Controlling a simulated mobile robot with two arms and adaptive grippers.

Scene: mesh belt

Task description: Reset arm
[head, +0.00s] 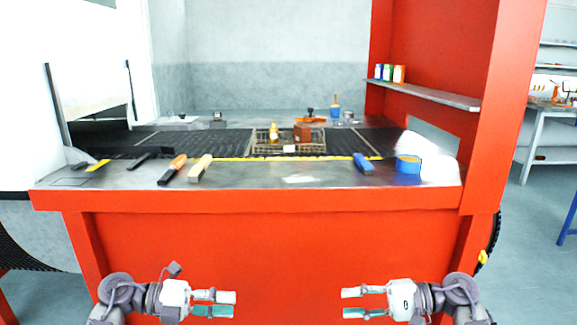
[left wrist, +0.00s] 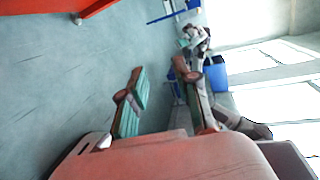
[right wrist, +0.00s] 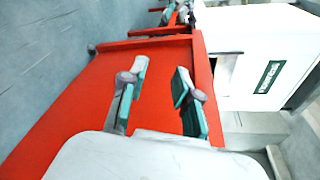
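My left gripper (head: 214,303) is low at the left of the head view, in front of the red bench's front panel. Its fingers are apart with nothing between them. In the left wrist view its fingers (left wrist: 163,98) are also apart, over bare floor. My right gripper (head: 364,303) is low at the right of the head view, facing the left one with a gap between them. Its fingers are apart and empty. In the right wrist view its fingers (right wrist: 163,92) stand apart before the red panel. Both grippers are below the bench top.
The red bench (head: 270,250) stands ahead. A wire basket (head: 289,149) sits on the dark mesh belt (head: 212,143). A shelf (head: 424,94) is at right.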

